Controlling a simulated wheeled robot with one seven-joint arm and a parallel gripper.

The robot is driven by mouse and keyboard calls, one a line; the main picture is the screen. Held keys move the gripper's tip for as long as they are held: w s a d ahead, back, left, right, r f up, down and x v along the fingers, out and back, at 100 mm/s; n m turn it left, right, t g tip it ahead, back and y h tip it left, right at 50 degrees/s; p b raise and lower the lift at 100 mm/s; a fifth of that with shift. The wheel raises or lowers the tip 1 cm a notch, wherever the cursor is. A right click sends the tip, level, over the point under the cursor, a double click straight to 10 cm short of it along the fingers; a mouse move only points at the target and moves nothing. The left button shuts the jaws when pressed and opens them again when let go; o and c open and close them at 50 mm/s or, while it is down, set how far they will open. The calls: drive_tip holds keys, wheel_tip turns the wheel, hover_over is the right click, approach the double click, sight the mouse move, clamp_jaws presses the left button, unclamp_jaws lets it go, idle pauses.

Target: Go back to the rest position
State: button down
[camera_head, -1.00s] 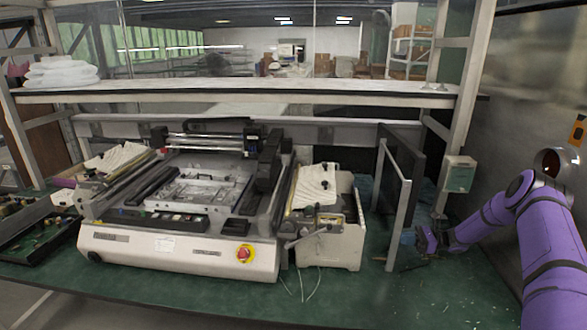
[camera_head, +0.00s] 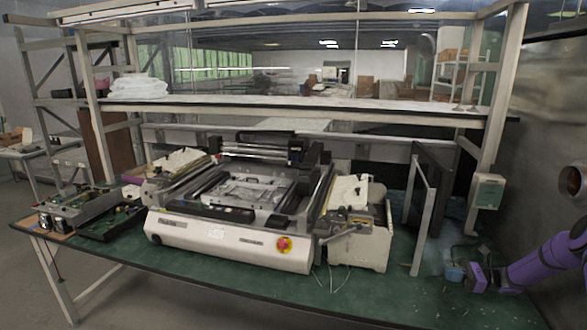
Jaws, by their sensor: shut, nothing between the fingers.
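My gripper (camera_head: 462,276) is at the right side of the green workbench (camera_head: 400,295), at the end of my purple arm. It is low, close to the bench top, to the right of a white upright panel frame. A small blue thing shows at the fingertips; I cannot tell whether it is part of the gripper or a separate object. The fingers are small in the picture. The gripper is shut with nothing held.
A large white machine (camera_head: 230,241) with a red button fills the bench middle. The white panel frame (camera_head: 423,217) stands just left of my gripper. A wall box (camera_head: 488,191) hangs on the right post. Circuit boards (camera_head: 112,222) lie at the left. The bench's front right is bare.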

drive_tip(key=s+a+r+n+g+h, duration=0.1)
drive_tip(key=a+r+n+g+h, duration=0.15)
drive_tip(key=a+r, duration=0.45)
drive_tip(key=a+r+n+g+h, duration=0.2)
drive_tip(key=r+n+g, duration=0.15)
drive_tip(key=r, duration=0.85)
drive_tip(key=s+a+r+n+h, duration=0.3)
drive_tip(key=s+a+r, duration=0.15)
drive_tip(key=r, duration=0.25)
drive_tip(key=s+a+r+n+h, duration=0.3)
drive_tip(key=s+a+r, duration=0.15)
drive_tip(key=r, duration=0.35)
drive_tip(key=s+a+r+n+t+h, duration=0.1)
drive_tip(key=s+a+r+n+h, duration=0.1)
drive_tip(key=s+r, duration=0.45)
drive_tip(key=s+a+r+n+t+h, duration=0.1)
drive_tip(key=s+a+r+n+h, duration=0.2)
drive_tip(key=s, duration=0.7)
drive_tip(key=s+r+n+t+h, duration=0.1)
drive_tip(key=s+n+t, duration=0.3)
drive_tip(key=s, duration=1.2)
drive_tip(key=shift+s+d+r+h, duration=0.3)
drive_tip(key=shift+d+r+h, duration=0.05)
drive_tip(key=shift+r+h, duration=0.1)
drive_tip(key=shift+w, duration=0.1)
